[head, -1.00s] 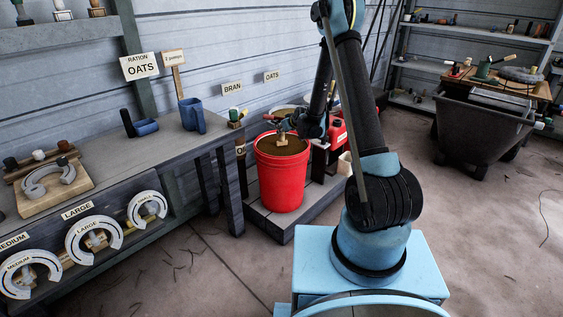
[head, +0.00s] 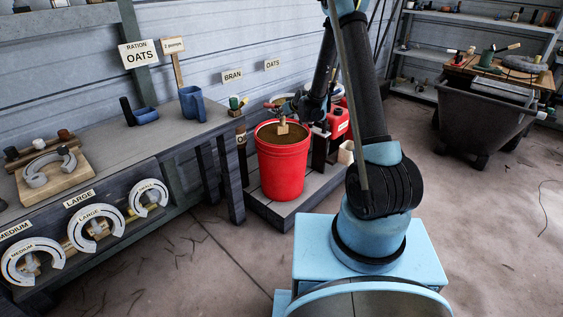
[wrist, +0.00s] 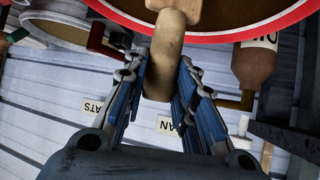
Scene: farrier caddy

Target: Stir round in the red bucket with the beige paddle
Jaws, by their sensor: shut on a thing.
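The red bucket (head: 283,172) stands upright on a low grey platform in the head view and is filled with brown material. My gripper (wrist: 164,70) is shut on the handle of the beige paddle (wrist: 165,48). In the head view, my gripper (head: 306,107) is above the bucket's back right, and the paddle (head: 282,128) shows as a small beige piece inside the rim. Its lower end meets the brown surface; how deep it sits I cannot tell. The bucket's red rim (wrist: 215,38) crosses the top of the wrist view.
A red container (head: 338,125) stands just right of the bucket on the platform (head: 262,207). A workbench (head: 180,140) with blue scoops and horseshoes is at left. A dark cart (head: 480,115) is at right. The floor between is open.

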